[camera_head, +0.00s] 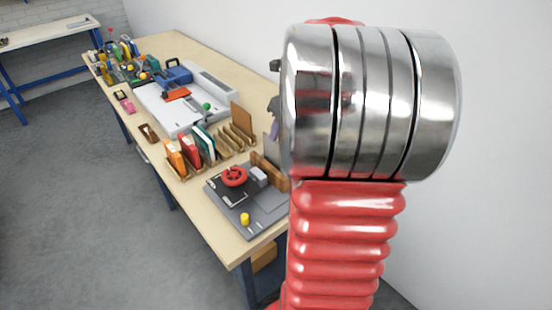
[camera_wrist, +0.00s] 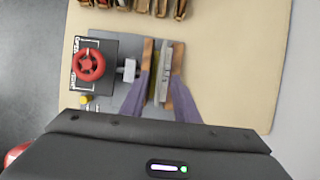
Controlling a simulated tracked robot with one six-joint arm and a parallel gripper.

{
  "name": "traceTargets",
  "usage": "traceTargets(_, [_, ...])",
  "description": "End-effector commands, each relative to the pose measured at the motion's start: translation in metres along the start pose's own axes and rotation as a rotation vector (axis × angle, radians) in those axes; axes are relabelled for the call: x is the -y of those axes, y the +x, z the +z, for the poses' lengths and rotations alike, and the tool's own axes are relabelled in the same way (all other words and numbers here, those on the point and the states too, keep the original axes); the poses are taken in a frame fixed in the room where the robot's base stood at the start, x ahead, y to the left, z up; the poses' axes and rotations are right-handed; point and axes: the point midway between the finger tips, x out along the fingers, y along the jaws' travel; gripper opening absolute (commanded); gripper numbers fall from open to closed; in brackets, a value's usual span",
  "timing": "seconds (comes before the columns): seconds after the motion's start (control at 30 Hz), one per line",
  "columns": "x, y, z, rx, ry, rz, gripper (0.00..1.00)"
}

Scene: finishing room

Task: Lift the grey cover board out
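The grey cover board (camera_wrist: 162,72) stands on edge between two brown wooden cheeks of a holder (camera_wrist: 148,50) in the wrist view. In the head view my arm hides most of my gripper; a purple finger shows at the arm's left edge.
A grey base plate (camera_head: 267,214) carries a red handwheel (camera_head: 234,176), a small grey block (camera_head: 258,176) and a yellow knob (camera_head: 244,218), left of the holder. A wooden rack (camera_head: 226,143) with several books stands behind. Bare bench top (camera_wrist: 235,60) lies right of the holder.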

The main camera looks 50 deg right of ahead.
Motion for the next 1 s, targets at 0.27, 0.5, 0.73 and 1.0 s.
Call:
traceTargets(0.27, [0.0, 0.019, 0.0, 0.0, 0.0, 0.0, 0.28])
traceTargets(0.5, [0.0, 0.019, 0.0, 0.0, 0.0, 0.0, 0.28])
traceTargets(0.73, [0.001, 0.037, -0.003, -0.001, 0.001, 0.002, 0.28])
traceTargets(1.0, [0.002, 0.069, -0.004, -0.001, -0.001, 0.001, 0.28])
